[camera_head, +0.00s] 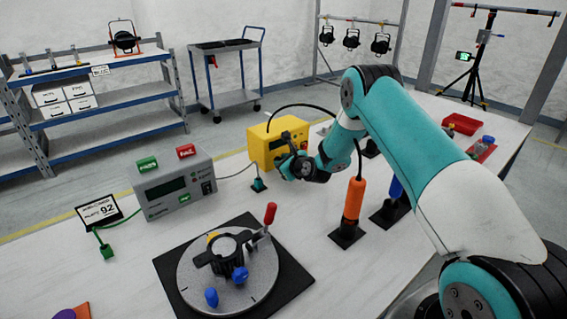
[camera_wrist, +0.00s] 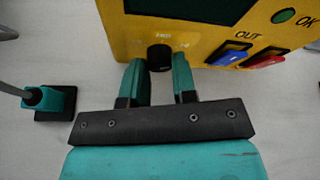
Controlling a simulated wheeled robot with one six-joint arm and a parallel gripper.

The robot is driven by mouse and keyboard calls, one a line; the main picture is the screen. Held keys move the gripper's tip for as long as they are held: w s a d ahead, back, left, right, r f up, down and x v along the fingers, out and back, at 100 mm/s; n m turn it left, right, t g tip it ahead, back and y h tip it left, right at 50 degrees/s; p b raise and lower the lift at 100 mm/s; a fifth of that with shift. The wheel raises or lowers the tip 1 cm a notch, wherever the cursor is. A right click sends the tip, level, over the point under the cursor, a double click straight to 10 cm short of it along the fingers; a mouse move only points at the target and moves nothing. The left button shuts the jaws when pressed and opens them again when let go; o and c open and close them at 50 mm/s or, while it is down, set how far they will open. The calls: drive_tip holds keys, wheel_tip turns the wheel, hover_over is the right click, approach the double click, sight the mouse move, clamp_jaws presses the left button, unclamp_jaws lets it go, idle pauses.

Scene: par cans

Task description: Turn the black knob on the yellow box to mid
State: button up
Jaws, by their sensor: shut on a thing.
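The yellow box (camera_head: 262,142) stands at the back middle of the white table, with a dark screen on its front. In the wrist view the yellow box (camera_wrist: 215,20) fills the top, and the black knob (camera_wrist: 160,57) sits below the screen. My gripper (camera_wrist: 160,72) is at the box's front with its two teal fingers on either side of the knob, shut on it. The head view shows my gripper (camera_head: 288,160) against the box front, hiding the knob. Small marks around the knob are too blurred to read fully.
On the box, a blue switch (camera_wrist: 228,54), a red switch (camera_wrist: 265,58) and a green OK light (camera_wrist: 284,16) lie right of the knob. A teal plug (camera_head: 258,184) stands close by. A grey tester (camera_head: 175,185), an orange-handled tool (camera_head: 353,200) and a round fixture (camera_head: 228,270) stand around.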

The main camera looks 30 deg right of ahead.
drive_tip(key=shift+a+f+n+t+h+b, duration=0.15)
drive_tip(key=shift+n+h+b, duration=0.25)
drive_tip(key=shift+n, duration=0.2)
drive_tip(key=shift+a+f+n+t+h+b, duration=0.15)
drive_tip(key=shift+n+h+b, duration=0.2)
drive_tip(key=shift+n, duration=0.25)
drive_tip(key=shift+d+r+n, duration=0.2)
drive_tip(key=shift+r+n, duration=0.05)
drive_tip(key=shift+n, duration=0.15)
drive_tip(key=o, duration=0.9)
drive_tip(key=shift+r, duration=0.1)
wheel_tip(320, 180, up, 20)
drive_tip(key=shift+f+b, duration=0.1)
drive_tip(key=shift+b, duration=0.4)
